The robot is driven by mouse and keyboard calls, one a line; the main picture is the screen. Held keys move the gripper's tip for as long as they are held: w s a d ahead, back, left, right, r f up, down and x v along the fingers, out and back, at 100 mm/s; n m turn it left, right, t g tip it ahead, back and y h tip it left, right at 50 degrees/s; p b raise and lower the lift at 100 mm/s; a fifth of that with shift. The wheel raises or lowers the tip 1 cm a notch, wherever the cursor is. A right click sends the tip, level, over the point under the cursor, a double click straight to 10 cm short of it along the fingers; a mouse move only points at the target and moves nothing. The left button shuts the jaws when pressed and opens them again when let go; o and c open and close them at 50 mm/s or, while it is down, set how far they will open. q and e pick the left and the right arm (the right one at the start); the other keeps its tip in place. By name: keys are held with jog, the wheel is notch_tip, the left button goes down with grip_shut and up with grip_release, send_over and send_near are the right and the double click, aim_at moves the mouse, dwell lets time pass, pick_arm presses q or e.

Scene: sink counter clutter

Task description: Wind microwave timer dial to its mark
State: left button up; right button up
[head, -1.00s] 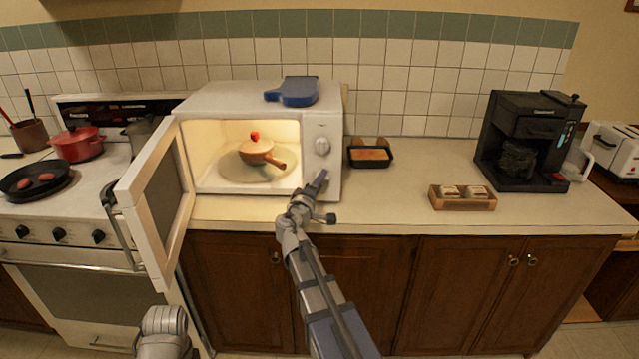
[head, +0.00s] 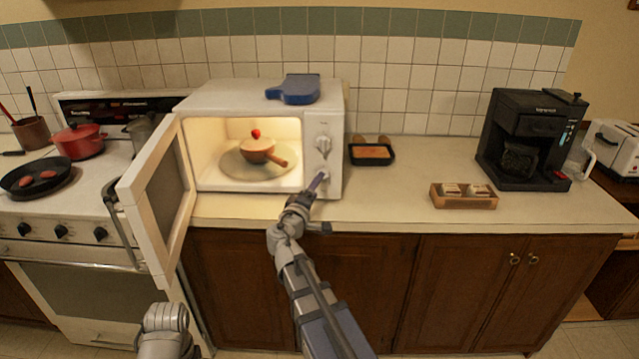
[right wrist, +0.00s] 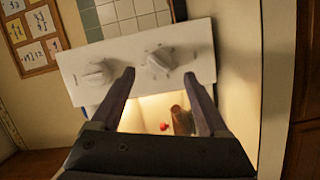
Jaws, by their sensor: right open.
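The white microwave (head: 235,97) has its door open to the left. Its right panel carries an upper dial (head: 323,146) and a lower dial (head: 324,173). In the right wrist view the upper dial (right wrist: 96,74) is at the left and the lower dial (right wrist: 160,61) at the right. My right gripper (head: 318,182) is in front of the lower part of the panel. In the right wrist view its open fingers (right wrist: 160,74) frame the lower dial and hold nothing. Contact is not visible, and the dial marks are too small to read.
A brown pan (head: 257,146) with a red lump sits on the lit turntable inside. The open door (head: 157,200) juts out at the left. A blue item (head: 294,90) lies on top, and a black tray (head: 371,152) stands right of the microwave. The counter before the coffee maker (head: 528,140) is partly free.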

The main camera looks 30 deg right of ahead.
jog(key=shift+v, duration=1.5)
